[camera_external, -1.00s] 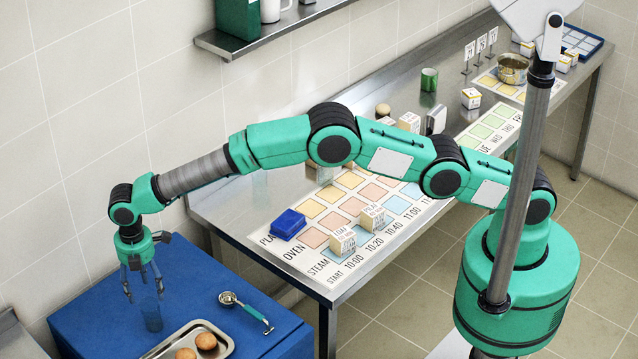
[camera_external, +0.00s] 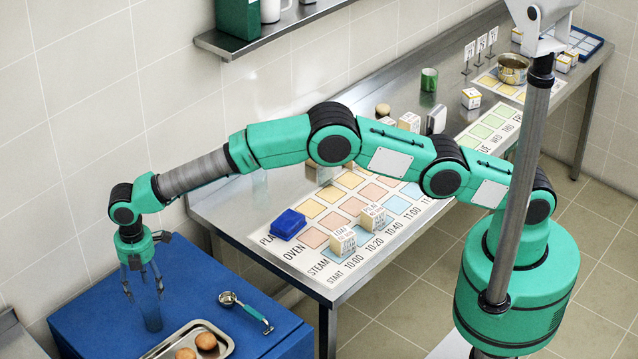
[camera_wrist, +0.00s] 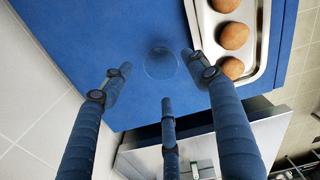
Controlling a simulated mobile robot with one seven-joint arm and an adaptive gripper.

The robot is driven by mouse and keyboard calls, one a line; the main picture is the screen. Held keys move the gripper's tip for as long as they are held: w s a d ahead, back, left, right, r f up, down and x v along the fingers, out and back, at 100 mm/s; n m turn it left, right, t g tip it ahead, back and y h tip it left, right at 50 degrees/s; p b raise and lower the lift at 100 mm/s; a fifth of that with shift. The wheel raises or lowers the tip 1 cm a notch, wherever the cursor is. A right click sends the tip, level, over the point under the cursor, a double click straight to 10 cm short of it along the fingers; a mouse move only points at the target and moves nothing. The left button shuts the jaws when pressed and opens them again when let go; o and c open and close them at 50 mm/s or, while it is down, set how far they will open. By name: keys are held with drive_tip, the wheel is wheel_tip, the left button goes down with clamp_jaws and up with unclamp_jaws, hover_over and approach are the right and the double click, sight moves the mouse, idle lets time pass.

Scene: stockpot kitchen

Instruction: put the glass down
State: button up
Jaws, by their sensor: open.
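The clear glass (camera_external: 152,317) stands upright on the blue cabinet top (camera_external: 190,270), near the left end of the metal tray. In the wrist view the glass (camera_wrist: 160,62) shows as a faint round outline against the blue surface. My gripper (camera_external: 144,290) points down over the glass. Its fingers are spread open in the wrist view (camera_wrist: 160,76), with the outline beyond and between the tips. I see no finger closed on the glass. Its transparency makes the exact gap hard to tell.
A metal tray (camera_external: 226,343) with brown round items lies to the right of the glass. A measuring scoop (camera_external: 246,312) lies behind the tray. The tiled wall is close behind. A steel table (camera_external: 215,205) with blocks and a printed mat stands to the right.

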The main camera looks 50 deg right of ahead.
drive_tip(key=w+d+r+m+t, duration=0.1)
drive_tip(key=w+d+r+m, duration=0.2)
drive_tip(key=d+r, duration=0.75)
drive_tip(key=w+d+r+m, duration=0.2)
drive_tip(key=d+r, duration=0.7)
drive_tip(key=r, duration=0.2)
drive_tip(key=s+d+r+m+t+y, duration=0.1)
drive_tip(key=s+d+r+m, duration=0.2)
drive_tip(key=d+r, duration=0.65)
drive_tip(key=s+d+r+m, duration=0.2)
drive_tip(key=d+r, duration=0.4)
drive_tip(key=d, duration=0.7)
drive_tip(key=s+d+r+m+t, duration=0.1)
drive_tip(key=s+d+r+m, duration=0.2)
drive_tip(key=s+d, duration=0.6)
drive_tip(key=s+d+r+m+t, duration=0.1)
drive_tip(key=s+d+r+m, duration=0.2)
drive_tip(key=s+d, duration=0.65)
drive_tip(key=s+d+f+m, duration=0.3)
drive_tip(key=s+d, duration=0.3)
drive_tip(key=s, duration=0.3)
drive_tip(key=s+d+f+m+t+h, duration=0.1)
drive_tip(key=s+d+f+m, duration=0.2)
drive_tip(key=s+d, duration=0.4)
drive_tip(key=shift+s+d+f+m+t, duration=0.25)
drive_tip(key=shift+s+f, duration=0.35)
drive_tip(key=shift+s, duration=0.5)
